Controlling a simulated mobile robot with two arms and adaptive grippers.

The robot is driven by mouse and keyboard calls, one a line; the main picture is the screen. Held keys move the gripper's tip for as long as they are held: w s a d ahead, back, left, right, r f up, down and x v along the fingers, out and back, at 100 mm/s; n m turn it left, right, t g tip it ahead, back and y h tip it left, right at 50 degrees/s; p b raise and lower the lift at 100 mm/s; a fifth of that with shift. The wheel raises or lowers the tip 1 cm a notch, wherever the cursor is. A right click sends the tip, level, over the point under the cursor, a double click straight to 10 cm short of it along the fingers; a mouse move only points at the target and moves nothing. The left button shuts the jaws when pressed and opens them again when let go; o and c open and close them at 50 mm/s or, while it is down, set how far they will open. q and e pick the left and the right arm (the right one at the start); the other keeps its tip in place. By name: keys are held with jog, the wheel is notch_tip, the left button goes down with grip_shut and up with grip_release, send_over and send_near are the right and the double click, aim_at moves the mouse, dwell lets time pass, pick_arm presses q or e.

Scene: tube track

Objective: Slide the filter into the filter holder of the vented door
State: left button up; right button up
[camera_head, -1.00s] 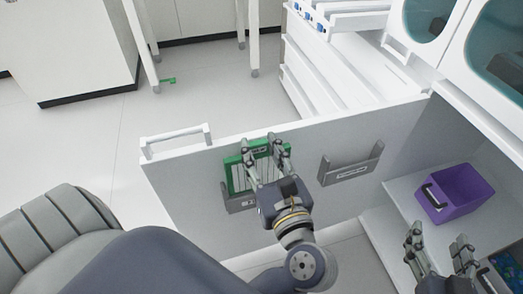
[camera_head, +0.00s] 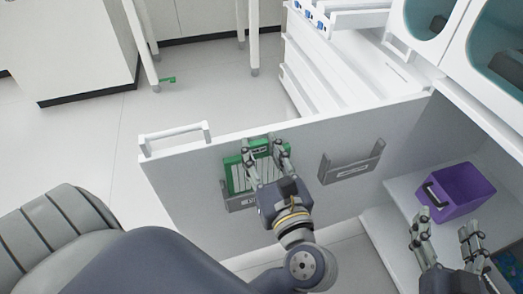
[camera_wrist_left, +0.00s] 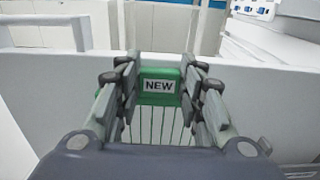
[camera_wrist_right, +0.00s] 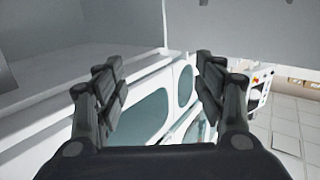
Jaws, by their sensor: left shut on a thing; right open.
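The vented door (camera_head: 300,195) stands open, a grey-white panel facing me. The filter (camera_head: 232,176), a green-framed panel with pale slats and a NEW label (camera_wrist_left: 159,86), is upright against it. My left gripper (camera_head: 264,150) is shut on the filter's top part, with a finger on either side of the label. The filter's lower edge is at the left grey holder (camera_head: 241,203); how deep it sits is hidden by my gripper and wrist. The right grey holder (camera_head: 352,168) on the door is empty. My right gripper (camera_head: 445,236) is open and empty near the cabinet.
A purple bin (camera_head: 461,193) stands on the white cabinet shelf (camera_head: 404,190), close beyond my right gripper. A white handle (camera_head: 176,139) sticks up at the door's top left. White drawers (camera_head: 330,75) stand behind the door. The floor at the left is mostly clear.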

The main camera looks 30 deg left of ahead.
pick_arm(q)
jog(key=shift+f+b, duration=0.4)
pick_arm(e)
jog(key=shift+a+r+t+y, duration=0.2)
jog(key=shift+r+t, duration=0.3)
jog(key=shift+r, duration=0.5)
jog(key=shift+a+r+t+y, duration=0.15)
jog(key=shift+r+t, duration=0.35)
jog(key=shift+r, duration=0.5)
jog(key=shift+d, duration=0.1)
